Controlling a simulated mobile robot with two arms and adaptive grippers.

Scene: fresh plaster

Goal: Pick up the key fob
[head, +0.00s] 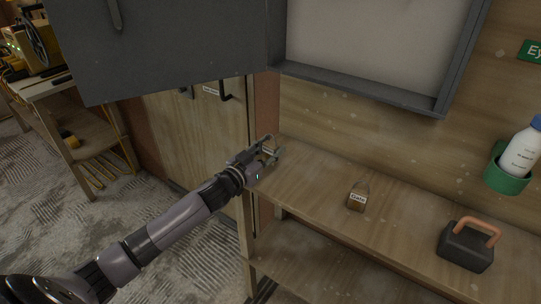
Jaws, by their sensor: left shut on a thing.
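My left gripper (270,149) is at the left end of the wooden shelf (310,170), near the upright edge there. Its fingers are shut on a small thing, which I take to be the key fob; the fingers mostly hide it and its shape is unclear. A small brown block with a white label reading "Gate" (357,198) and a thin loop on top sits on the shelf to the right of the gripper, apart from it. My right gripper is not in view.
A dark block with an orange handle (466,248) stands on the shelf at right. A white bottle (521,150) sits in a green holder (507,176). An open grey cabinet (360,87) and its door (170,50) hang above. Dark hooks (225,91) are behind the arm.

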